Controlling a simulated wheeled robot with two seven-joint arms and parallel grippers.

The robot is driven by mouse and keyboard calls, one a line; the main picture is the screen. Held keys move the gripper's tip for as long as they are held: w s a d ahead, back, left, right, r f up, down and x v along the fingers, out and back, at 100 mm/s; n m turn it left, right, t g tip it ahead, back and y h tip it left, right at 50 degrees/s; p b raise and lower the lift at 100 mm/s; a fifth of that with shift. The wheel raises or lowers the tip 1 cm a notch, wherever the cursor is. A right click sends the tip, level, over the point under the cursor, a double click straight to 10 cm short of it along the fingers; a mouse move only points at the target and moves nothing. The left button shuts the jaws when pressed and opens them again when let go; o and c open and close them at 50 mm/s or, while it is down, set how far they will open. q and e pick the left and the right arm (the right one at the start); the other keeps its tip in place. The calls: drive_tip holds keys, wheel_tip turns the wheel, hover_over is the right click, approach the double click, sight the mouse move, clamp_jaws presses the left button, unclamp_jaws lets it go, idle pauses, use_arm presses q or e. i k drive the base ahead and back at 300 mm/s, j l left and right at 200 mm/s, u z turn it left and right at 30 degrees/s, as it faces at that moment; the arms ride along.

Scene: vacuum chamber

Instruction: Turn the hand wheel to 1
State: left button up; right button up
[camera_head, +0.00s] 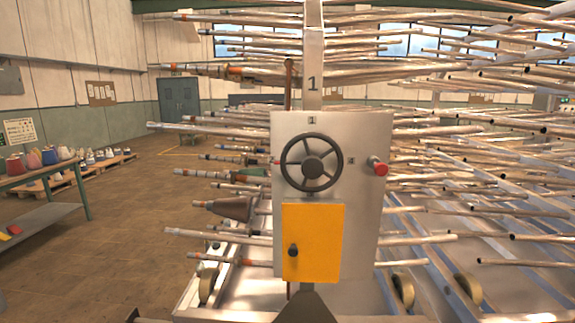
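The hand wheel (312,167) is a dark round wheel with spokes and a thick hub. It is mounted on the upper part of a grey metal panel (362,220) in the middle of the view. A small mark that reads 1 (311,120) is on the panel just above the wheel. Another small mark, too small to read surely, is to the right of the wheel. I cannot tell which mark the wheel is set to. Neither of my grippers shows, and nothing touches the wheel.
A red knob (378,167) sticks out at the panel's right edge. A yellow door (314,243) with a dark knob is below the wheel. A post (313,65) marked 1 rises behind. Many long rods crowd the rack behind and right. Open floor (110,235) lies left.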

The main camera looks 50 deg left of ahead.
sight(313, 168)
drive_tip(key=u, duration=1.45)
